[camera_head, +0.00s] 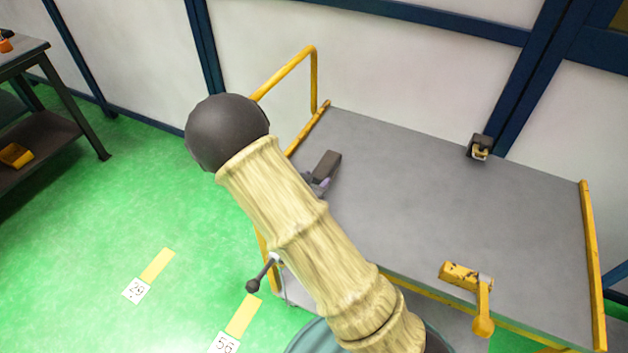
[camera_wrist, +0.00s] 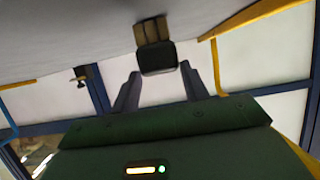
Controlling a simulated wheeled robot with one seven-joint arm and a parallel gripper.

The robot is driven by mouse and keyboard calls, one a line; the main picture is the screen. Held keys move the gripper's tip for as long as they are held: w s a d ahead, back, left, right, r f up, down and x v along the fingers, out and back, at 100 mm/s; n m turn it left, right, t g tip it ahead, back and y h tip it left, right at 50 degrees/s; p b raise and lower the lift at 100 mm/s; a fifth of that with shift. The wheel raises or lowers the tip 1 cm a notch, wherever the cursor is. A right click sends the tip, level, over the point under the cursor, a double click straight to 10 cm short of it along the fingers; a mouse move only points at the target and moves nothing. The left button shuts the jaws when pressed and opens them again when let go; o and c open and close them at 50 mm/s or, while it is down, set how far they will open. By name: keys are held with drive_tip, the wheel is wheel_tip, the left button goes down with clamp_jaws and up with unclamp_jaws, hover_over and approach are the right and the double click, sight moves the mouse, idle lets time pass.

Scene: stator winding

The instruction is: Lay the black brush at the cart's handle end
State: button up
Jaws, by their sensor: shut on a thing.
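The black brush (camera_wrist: 158,58) is between my gripper's (camera_wrist: 160,74) two fingertips in the wrist view, its brown bristle part pointing up in the picture toward the cart's grey top. In the head view the brush (camera_head: 328,162) shows as a small dark block beside the tips of my gripper (camera_head: 319,182), mostly hidden behind my arm. It is at the left end of the cart (camera_head: 420,180), near the tall yellow handle (camera_head: 315,75). I cannot tell whether the brush touches the cart top.
A black and yellow item (camera_head: 480,148) stands at the cart's far edge, and a yellow tool (camera_head: 470,280) lies near its front edge. The middle of the cart top is clear. A low yellow rail (camera_head: 592,260) bounds the right end. A dark shelf table (camera_head: 35,130) stands at far left.

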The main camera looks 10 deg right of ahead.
drive_tip(key=shift+f, duration=0.15)
drive_tip(key=o, duration=1.1)
drive_tip(key=shift+c, duration=0.2)
drive_tip(key=shift+r, duration=0.3)
drive_tip(key=shift+s+a, duration=0.2)
drive_tip(key=shift+a, duration=0.1)
drive_tip(key=v, duration=1.1)
drive_tip(key=shift+s, duration=0.3)
drive_tip(key=shift+w+r, duration=0.1)
drive_tip(key=shift+r, duration=0.05)
